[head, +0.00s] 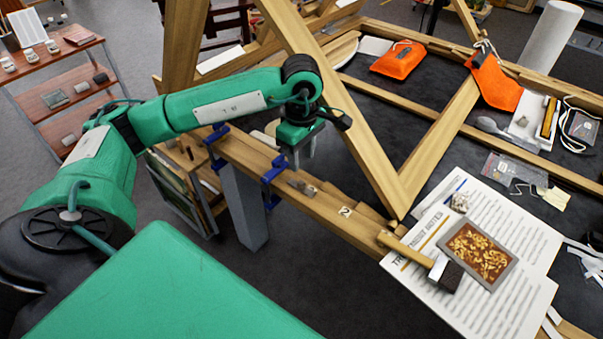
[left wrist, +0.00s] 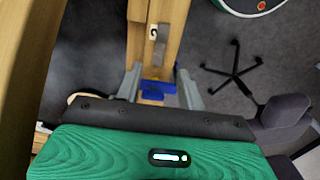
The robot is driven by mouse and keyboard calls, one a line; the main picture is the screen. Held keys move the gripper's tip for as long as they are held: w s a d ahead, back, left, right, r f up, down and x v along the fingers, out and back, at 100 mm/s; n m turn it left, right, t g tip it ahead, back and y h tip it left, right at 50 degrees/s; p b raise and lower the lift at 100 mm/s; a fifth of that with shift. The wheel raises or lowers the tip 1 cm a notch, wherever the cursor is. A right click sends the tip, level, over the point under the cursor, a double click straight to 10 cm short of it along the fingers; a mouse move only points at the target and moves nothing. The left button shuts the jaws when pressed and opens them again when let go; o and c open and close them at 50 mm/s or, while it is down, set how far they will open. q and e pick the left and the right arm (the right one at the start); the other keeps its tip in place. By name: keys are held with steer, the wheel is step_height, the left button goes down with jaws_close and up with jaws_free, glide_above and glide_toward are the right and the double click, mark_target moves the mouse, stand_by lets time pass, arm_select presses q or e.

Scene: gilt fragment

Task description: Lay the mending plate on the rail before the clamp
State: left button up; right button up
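The wooden rail (head: 325,203) runs from upper left to lower right in the head view and shows in the left wrist view (left wrist: 172,62). Two blue clamps sit on it, a nearer one (head: 272,171) and a farther one (head: 216,135). A small grey metal piece (head: 300,186), perhaps the mending plate, lies on the rail just right of the nearer clamp. It also shows in the left wrist view (left wrist: 160,47). My left gripper (head: 302,157) is above the rail, fingers spread; a blue clamp (left wrist: 153,90) appears between them in its wrist view. My right gripper is out of view.
Wooden beams (head: 350,115) rise beside the left gripper. A mallet (head: 430,262), printed sheets (head: 510,305) and a framed gilt panel (head: 480,252) lie at right. Orange pouches (head: 398,60) lie farther back. A shelf cart (head: 65,75) stands at far left.

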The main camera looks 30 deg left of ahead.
arm_select(q)
step_height(320, 180, up, 3)
steer(key=shift+r, duration=0.2)
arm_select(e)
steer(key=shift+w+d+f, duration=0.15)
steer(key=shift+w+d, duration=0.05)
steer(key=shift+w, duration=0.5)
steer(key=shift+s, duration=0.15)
